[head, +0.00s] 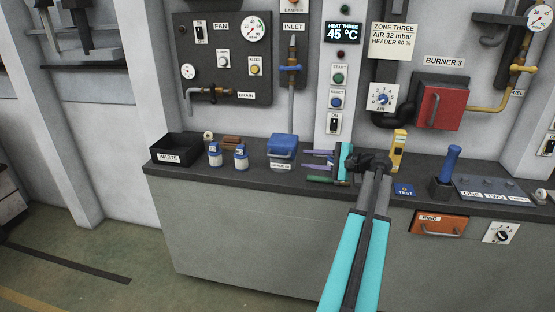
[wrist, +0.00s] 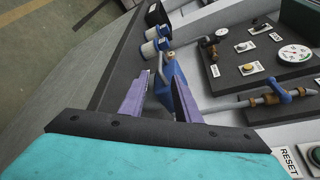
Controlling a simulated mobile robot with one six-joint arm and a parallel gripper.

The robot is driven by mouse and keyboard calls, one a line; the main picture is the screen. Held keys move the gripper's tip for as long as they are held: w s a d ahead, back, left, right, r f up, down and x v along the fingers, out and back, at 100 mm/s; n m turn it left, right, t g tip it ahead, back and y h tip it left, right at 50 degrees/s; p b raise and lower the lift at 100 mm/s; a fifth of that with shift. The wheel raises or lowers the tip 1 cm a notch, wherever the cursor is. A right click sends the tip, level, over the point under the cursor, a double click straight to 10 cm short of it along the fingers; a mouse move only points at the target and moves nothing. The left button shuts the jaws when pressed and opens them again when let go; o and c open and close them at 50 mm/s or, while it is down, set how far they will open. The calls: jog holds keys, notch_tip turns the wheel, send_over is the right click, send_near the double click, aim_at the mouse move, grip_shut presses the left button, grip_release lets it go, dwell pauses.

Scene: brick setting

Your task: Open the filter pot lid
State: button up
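The filter pot (head: 282,161) stands on the bench, a grey body with a blue lid (head: 283,141) and a label on its front. The lid sits down on the pot, with a pale handle bar at its front. My gripper (head: 307,159) is just right of the pot, its purple fingers apart and pointing left toward it. In the wrist view my gripper (wrist: 159,70) is open, with the blue lid (wrist: 172,82) showing between and beyond the fingers. The right finger hides part of the pot there, and I cannot tell whether it touches.
Left of the pot stand two blue-and-white jars (head: 240,157) and a black waste bin (head: 176,149). A green item (head: 327,181) lies below my gripper. A yellow device (head: 398,150) stands to the right. Pipes and a fan panel (head: 222,60) are on the wall behind.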

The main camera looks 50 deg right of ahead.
aim_at(278, 157)
jog(key=shift+w, duration=0.1)
jog(key=p+x, duration=0.2)
jog(key=x, duration=1.1)
jog(key=shift+w+a+f, duration=0.15)
jog(key=shift+w, duration=0.2)
grip_shut()
jog(key=shift+a, duration=0.3)
jog(key=shift+d, duration=0.1)
jog(key=shift+w+p, duration=0.1)
jog(key=shift+p, duration=0.35)
